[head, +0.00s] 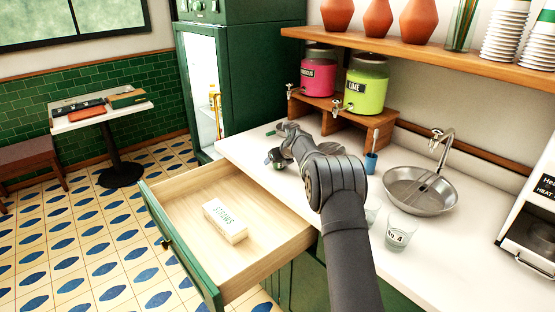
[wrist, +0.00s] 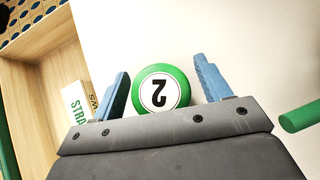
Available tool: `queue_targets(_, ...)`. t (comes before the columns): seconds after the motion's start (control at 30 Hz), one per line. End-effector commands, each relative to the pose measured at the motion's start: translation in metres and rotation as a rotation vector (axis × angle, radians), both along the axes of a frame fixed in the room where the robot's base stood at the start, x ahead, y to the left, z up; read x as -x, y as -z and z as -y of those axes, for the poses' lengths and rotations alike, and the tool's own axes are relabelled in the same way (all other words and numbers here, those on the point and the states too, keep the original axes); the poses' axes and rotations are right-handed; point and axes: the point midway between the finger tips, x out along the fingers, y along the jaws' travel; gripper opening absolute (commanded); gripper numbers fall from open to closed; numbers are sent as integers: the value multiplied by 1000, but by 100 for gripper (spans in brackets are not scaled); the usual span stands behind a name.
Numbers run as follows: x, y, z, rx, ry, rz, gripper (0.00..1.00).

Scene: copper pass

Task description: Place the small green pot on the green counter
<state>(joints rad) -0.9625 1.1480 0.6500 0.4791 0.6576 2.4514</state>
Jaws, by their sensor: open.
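The counter (head: 240,151) has a white top and green fronts; I see no separate green counter.
An open wooden drawer (head: 165,190) holds a straws box (head: 225,222). A green rod (wrist: 300,116) lies right of my gripper in the wrist view.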

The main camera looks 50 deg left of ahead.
Motion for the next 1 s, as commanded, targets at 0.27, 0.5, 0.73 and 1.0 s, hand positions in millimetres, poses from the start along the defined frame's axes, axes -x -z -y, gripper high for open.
queue_targets(0.27,1,-10,6,-1,0,0,70)
queue_targets(0.5,6,-37,31,-1,1,1,70)
queue_targets(0.73,11,-64,59,-1,1,1,70)
queue_targets(1.0,16,-85,80,-1,0,0,70)
